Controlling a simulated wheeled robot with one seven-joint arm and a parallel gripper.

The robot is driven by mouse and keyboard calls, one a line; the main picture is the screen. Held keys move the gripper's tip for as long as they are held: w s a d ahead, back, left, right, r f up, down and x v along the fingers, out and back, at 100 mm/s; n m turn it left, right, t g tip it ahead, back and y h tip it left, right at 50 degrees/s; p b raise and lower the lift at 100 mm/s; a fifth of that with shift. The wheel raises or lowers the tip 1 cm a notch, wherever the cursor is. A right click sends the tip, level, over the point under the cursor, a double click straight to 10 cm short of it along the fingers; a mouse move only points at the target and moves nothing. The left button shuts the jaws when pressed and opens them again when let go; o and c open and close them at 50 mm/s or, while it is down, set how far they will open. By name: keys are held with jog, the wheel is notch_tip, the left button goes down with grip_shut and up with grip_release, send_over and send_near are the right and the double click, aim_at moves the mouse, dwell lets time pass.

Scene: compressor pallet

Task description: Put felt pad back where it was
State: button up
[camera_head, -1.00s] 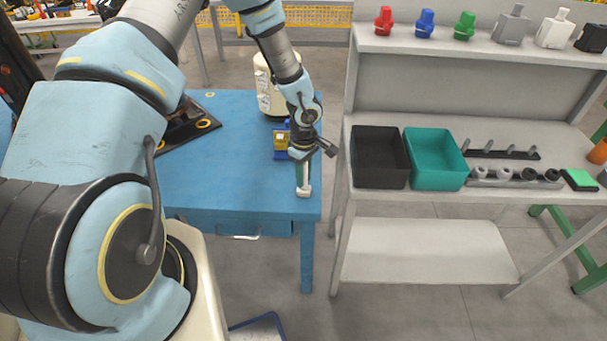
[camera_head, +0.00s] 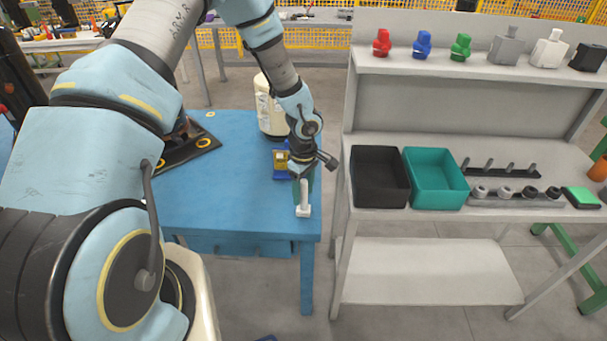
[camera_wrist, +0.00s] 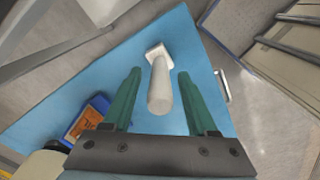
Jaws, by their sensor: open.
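A white post with a square foot (camera_head: 303,211) stands upright on the blue table (camera_head: 225,207) near its front right corner. I cannot tell whether it is the felt pad. My gripper (camera_head: 303,188) is over it, pointing down. In the wrist view the green fingers (camera_wrist: 159,75) are open on either side of the white post (camera_wrist: 160,90), with gaps on both sides. A flat green-topped block (camera_head: 582,196) lies at the right end of the grey bench.
A blue and yellow device (camera_head: 281,163) stands close behind my gripper. A cream canister (camera_head: 270,110) is farther back. A black bin (camera_head: 379,178) and a teal bin (camera_head: 436,180) sit on the bench (camera_head: 500,218) to the right. The table's front left is clear.

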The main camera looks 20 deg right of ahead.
notch_tip(320, 180, up, 10)
jog(key=shift+r+b, duration=0.1)
jog(key=shift+b, duration=1.15)
jog(key=shift+w+a+r, duration=0.15)
jog(key=shift+a, duration=0.15)
jog(key=s+a+r+m, duration=0.2)
jog(key=a+r, duration=0.4)
jog(key=a, duration=0.8)
jog(key=s+a+r+m+t, duration=0.1)
jog(key=a+r+m, duration=0.4)
jog(key=a, duration=1)
jog(key=shift+s+a+r+t, duration=0.3)
jog(key=shift+s+r, duration=0.3)
jog(key=shift+r, duration=0.1)
